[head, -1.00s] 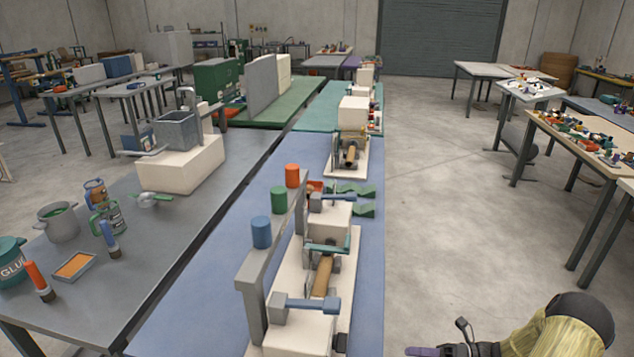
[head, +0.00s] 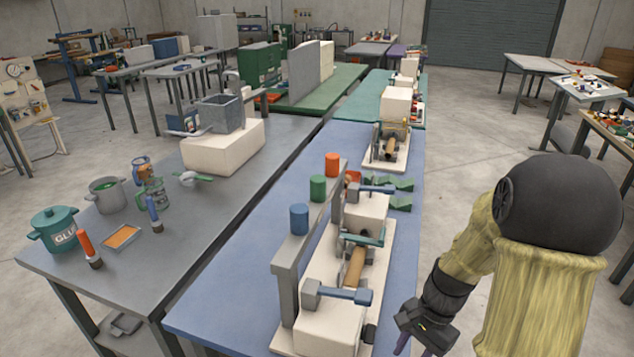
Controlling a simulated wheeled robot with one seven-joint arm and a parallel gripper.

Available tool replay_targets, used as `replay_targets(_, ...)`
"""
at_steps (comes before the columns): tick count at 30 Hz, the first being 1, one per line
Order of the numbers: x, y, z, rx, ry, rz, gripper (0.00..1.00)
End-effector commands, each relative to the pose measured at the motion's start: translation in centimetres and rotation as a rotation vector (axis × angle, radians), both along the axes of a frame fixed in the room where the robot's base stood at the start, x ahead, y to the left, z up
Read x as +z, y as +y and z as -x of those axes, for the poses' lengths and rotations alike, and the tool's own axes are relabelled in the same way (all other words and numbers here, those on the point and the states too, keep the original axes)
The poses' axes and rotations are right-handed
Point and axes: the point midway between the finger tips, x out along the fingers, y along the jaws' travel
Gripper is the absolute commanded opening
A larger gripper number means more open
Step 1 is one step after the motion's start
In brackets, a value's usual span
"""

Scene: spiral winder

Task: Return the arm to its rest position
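My arm comes in at the lower right of the head view, with a pale yellow sleeve and black joints. My gripper (head: 408,345) hangs at the bottom edge, beside the right edge of the blue-topped bench. Only a little purple of its fingers shows below the black wrist, and the rest is cut off by the frame. I cannot see whether it is open or shut, or whether it holds anything. The spiral winder (head: 328,335) stands on the bench to its left, with a brown roller (head: 354,267) between cream blocks. The gripper appears apart from it.
Blue, green and orange cylinders (head: 317,188) stand along the grey rail. A second winder unit (head: 388,147) sits farther back on the blue bench (head: 225,285). A grey table (head: 195,255) with a glue pot (head: 52,230) is at left. Open floor lies right of the bench.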

Motion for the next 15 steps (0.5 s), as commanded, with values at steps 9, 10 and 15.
replay_targets(9, 5.5, 2.9, 1.8, 0.648, -0.367, 0.204, 0.36)
replay_targets(10, 5.8, 3.1, 2.0, 0.698, -0.394, 0.218, 0.36)
replay_targets(15, 7.0, 3.9, 2.4, 0.864, -0.484, 0.264, 0.36)
